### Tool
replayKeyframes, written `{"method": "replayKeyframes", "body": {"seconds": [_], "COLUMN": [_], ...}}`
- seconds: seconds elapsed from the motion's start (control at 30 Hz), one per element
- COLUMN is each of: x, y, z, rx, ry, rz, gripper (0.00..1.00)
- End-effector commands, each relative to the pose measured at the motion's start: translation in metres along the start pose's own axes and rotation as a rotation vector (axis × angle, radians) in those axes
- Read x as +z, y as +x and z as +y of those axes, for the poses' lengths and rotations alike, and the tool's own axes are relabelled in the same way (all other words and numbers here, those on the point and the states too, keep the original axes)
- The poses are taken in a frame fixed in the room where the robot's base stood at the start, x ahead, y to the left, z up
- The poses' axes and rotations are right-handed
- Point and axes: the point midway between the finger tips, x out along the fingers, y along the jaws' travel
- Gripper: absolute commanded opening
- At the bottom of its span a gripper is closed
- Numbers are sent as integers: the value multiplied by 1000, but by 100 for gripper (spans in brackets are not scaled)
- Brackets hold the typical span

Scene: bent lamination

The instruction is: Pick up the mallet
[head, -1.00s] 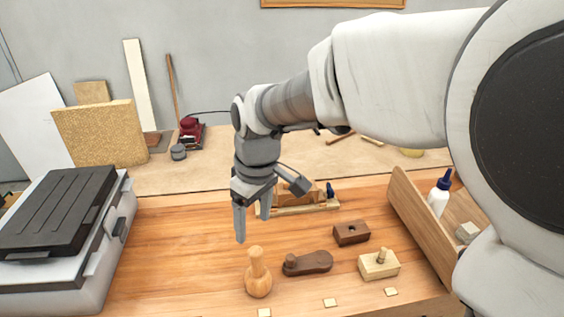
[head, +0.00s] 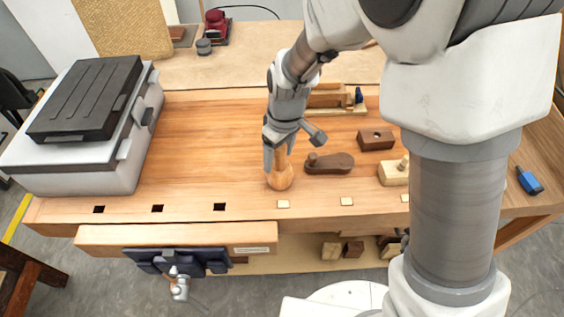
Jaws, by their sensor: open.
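The mallet (head: 281,180) is a light wooden tool with a round head, standing on the workbench with its handle up. My gripper (head: 278,160) points down over it in the head view, its fingers at the height of the handle. The fingers are open and overlap the handle in this view; the handle's top is hidden behind them. I cannot tell whether either finger touches it. The round head shows clearly below the fingers and rests on the bench.
Right of the mallet lie a dark wooden tool (head: 330,163), a dark block (head: 376,139) and a pale block with a peg (head: 394,173). A grey machine (head: 85,130) fills the bench's left end. The bench (head: 190,150) between is clear.

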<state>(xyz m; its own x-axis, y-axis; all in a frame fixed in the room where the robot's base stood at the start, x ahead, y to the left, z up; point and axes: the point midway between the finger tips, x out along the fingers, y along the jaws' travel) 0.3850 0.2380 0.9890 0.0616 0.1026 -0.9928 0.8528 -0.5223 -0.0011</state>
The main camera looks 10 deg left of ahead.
Motion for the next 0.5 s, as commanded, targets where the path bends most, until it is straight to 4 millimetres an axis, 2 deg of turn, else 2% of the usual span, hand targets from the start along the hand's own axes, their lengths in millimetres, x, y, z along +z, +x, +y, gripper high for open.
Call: {"method": "replayKeyframes", "body": {"seconds": [0.1,0.3,0.5], "x": [0,0,0], "y": [6,6,6], "z": [0,0,0], "rx": [1,1,1], "ry": [0,0,0], "rz": [0,1,1], "gripper": [74,74,38]}}
